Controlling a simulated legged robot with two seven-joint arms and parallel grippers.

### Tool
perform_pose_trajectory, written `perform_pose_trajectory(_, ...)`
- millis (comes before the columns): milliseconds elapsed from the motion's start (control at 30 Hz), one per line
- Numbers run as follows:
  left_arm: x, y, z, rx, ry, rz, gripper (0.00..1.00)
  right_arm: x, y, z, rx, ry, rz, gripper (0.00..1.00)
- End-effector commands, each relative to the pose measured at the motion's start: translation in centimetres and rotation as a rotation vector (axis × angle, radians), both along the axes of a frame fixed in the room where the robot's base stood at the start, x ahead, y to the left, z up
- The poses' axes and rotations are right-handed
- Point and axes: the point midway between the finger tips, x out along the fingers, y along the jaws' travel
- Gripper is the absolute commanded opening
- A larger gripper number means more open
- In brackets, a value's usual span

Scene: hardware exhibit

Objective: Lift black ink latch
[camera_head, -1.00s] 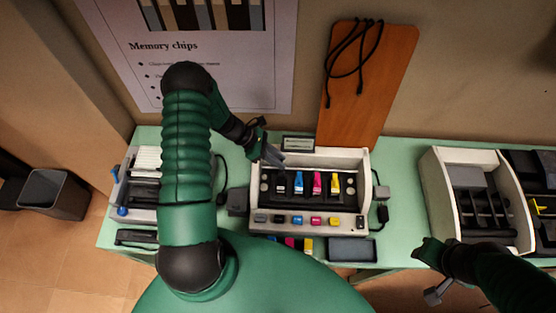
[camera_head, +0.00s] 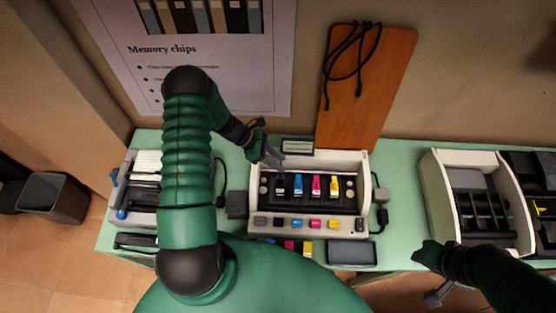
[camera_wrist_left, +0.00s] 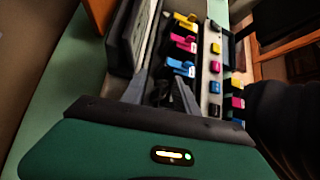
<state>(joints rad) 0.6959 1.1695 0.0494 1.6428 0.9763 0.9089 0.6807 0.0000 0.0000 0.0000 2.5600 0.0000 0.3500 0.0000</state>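The printer (camera_head: 345,207) has a row of ink latches: black (camera_head: 281,185), blue, magenta and yellow. The black latch is the leftmost in the head view. My left gripper (camera_head: 272,157) is above and behind that latch, fingers pointing down at the printer's back left. In the left wrist view the fingers of my left gripper (camera_wrist_left: 160,88) are spread apart beside the blue latch (camera_wrist_left: 180,67). The black latch is not clear there among the dark parts between the fingers. My right gripper (camera_head: 437,294) is low at the right, away from the printer; its fingers are unclear.
Coloured buttons (camera_head: 315,223) line the printer's front. A small sign (camera_head: 297,146) stands behind it, and a brown board (camera_head: 368,85) leans on the wall. Other devices stand left (camera_head: 140,190) and right (camera_head: 440,195) on the green table (camera_head: 405,235).

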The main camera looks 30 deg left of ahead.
Motion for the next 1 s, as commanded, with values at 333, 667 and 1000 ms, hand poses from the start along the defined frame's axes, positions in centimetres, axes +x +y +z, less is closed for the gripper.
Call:
perform_pose_trajectory(333,-0.1,0.1,-0.1,0.001,0.002,0.000,0.39,0.0,0.0,0.0,0.000,0.000,0.000,0.36)
perform_pose_trajectory(667,-1.5,4.2,3.6,0.006,-0.003,0.004,0.39,0.0,0.0,-2.0,0.000,0.000,0.000,0.36)
perform_pose_trajectory(1000,-3.9,10.2,10.0,0.002,0.001,0.002,0.39,0.0,0.0,-4.0,0.000,0.000,0.000,0.36)
